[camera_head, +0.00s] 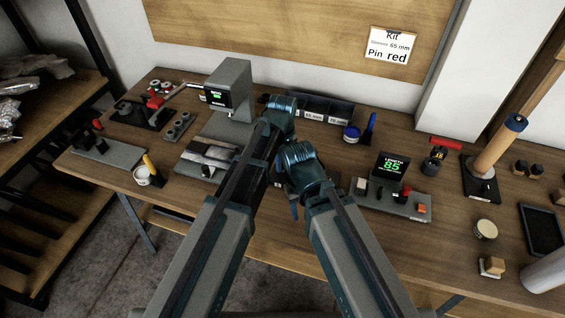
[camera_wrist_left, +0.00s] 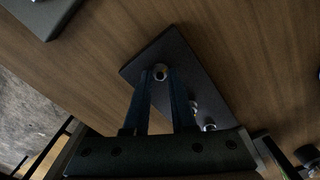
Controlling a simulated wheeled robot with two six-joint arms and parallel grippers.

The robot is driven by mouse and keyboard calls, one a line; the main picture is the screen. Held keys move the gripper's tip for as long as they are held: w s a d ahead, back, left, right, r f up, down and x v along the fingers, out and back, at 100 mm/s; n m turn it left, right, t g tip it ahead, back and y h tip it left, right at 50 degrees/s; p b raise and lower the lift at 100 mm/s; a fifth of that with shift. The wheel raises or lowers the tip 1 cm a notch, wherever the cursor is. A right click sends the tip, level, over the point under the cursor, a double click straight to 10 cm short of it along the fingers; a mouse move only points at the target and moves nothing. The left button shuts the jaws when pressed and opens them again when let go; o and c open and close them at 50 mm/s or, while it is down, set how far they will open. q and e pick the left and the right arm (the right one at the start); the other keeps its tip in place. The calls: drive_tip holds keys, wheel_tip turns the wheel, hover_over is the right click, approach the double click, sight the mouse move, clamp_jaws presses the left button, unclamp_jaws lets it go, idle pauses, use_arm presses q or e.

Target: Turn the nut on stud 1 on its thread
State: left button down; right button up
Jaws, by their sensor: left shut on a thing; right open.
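In the left wrist view a dark plate (camera_wrist_left: 182,62) lies on the wooden table with several metal studs or nuts in a row. My left gripper (camera_wrist_left: 160,82) is shut on the nut (camera_wrist_left: 160,72) at the plate's upper left end, a finger on each side. A stud end seems to show in the nut's middle; how far it is threaded I cannot tell. Two other metal pieces, one a stud (camera_wrist_left: 193,106), stand toward the lower right. In the head view my left wrist (camera_head: 281,108) hides the plate and fingertips. My right gripper (camera_head: 294,205) is lower, open, its tips mostly hidden.
A grey press-like device (camera_head: 232,85) stands behind my left arm. A dark bin row (camera_head: 315,107) is at the back. A gauge reading 85 (camera_head: 390,166) stands on a grey base to the right. A pole stand (camera_head: 480,180) is farther right.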

sight(283, 168)
use_arm(q)
drive_tip(key=m, duration=0.4)
drive_tip(key=shift+m, duration=0.3)
drive_tip(key=m, duration=0.4)
drive_tip(key=shift+m, duration=0.4)
drive_tip(key=c, duration=0.7)
unclamp_jaws()
drive_tip(key=shift+c, duration=0.2)
use_arm(e)
drive_tip(key=shift+r, duration=0.1)
use_arm(q)
wheel_tip(283, 168, up, 14)
drive_tip(key=p, duration=1.3)
drive_tip(key=shift+p, duration=0.4)
use_arm(e)
wheel_tip(283, 168, up, 14)
drive_tip(key=shift+f, duration=0.2)
